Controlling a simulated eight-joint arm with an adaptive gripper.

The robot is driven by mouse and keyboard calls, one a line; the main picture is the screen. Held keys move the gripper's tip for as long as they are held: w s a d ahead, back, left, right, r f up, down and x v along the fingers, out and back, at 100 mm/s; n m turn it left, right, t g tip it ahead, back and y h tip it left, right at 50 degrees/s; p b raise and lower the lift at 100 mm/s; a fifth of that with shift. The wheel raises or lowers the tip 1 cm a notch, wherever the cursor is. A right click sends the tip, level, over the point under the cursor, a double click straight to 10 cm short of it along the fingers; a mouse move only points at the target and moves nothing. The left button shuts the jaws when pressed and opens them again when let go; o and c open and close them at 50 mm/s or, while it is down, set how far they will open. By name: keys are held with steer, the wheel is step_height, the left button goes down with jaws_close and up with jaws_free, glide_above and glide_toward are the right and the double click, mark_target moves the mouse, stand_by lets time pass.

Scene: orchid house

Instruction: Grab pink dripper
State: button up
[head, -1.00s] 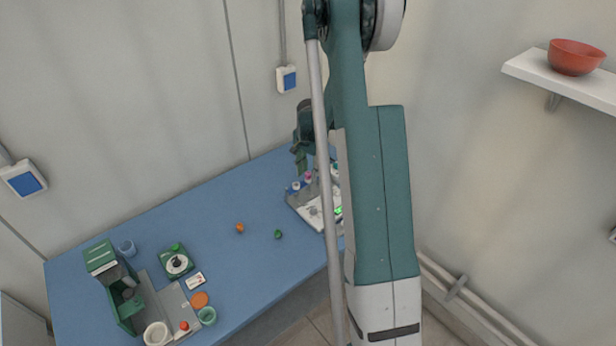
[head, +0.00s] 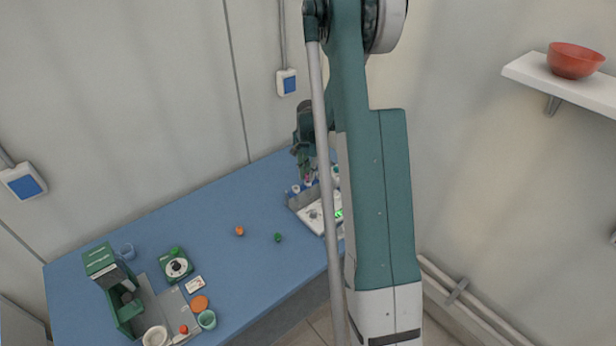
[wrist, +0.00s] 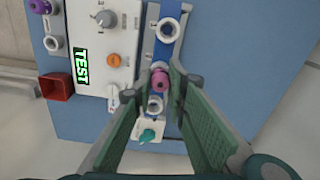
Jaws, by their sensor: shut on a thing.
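The pink dripper (wrist: 161,82) stands in the wrist view in the row of holders on a grey rack (wrist: 150,108). My gripper (wrist: 158,77) is shut on it, with one green finger on each side of its top. In the head view my gripper (head: 306,174) is low over the rack at the back right of the blue table. The dripper's lower part is hidden in the wrist view. It cannot be told whether it still sits in its holder.
White-ringed holders flank the dripper, and a teal knob (wrist: 148,135) is close by. A white panel (wrist: 98,22) with a lit TEST display and a red square cup (wrist: 57,84) lie to the left. The table middle (head: 215,215) is mostly clear.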

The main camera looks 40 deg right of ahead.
steer(key=shift+r+b, duration=0.35)
steer(key=shift+r, duration=4.2)
